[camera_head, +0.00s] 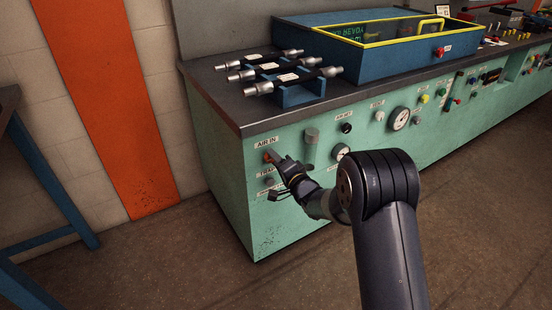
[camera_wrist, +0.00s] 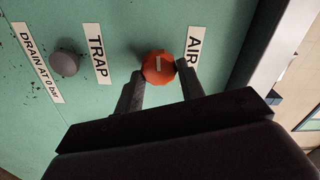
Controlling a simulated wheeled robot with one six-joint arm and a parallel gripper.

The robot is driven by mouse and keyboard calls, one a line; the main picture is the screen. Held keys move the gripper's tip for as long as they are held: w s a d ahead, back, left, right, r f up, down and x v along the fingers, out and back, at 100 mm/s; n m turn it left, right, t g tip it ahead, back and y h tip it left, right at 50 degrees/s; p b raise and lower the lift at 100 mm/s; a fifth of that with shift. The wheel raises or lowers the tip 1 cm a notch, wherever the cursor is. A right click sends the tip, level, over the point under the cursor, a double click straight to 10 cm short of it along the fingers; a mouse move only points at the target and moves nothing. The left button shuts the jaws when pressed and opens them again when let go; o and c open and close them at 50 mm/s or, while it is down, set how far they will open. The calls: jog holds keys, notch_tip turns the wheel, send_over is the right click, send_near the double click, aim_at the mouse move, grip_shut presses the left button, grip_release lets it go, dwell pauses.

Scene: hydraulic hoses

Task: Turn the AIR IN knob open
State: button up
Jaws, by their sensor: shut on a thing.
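The AIR IN knob is a round orange-red knob with a pale line mark on its face. In the wrist view the AIR IN knob (camera_wrist: 158,67) sits on the green panel beside the AIR label (camera_wrist: 193,50), whose second word is hidden. My gripper (camera_wrist: 162,80) has one finger on each side of the knob and is shut on it. In the head view my gripper (camera_head: 276,162) reaches the panel's left end, just below the AIR IN label (camera_head: 267,143). It largely covers the knob there.
A grey knob (camera_wrist: 65,63) by the TRAP label (camera_wrist: 97,54) lies close to my gripper. A grey cylinder (camera_head: 311,136) and a gauge (camera_head: 340,152) are to the right on the panel. The floor in front is clear.

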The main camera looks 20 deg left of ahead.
jog(key=shift+m, duration=0.6)
jog(key=o, duration=1)
jog(key=p+v, duration=0.1)
jog(key=v, duration=0.9)
jog(key=shift+s+d, duration=0.2)
jog(key=shift+d, duration=0.1)
jog(key=x, duration=1)
jog(key=shift+w+a+b, duration=0.25)
jog(key=shift+a+b, duration=0.05)
jog(key=shift+b, duration=0.1)
jog(key=shift+s, duration=0.1)
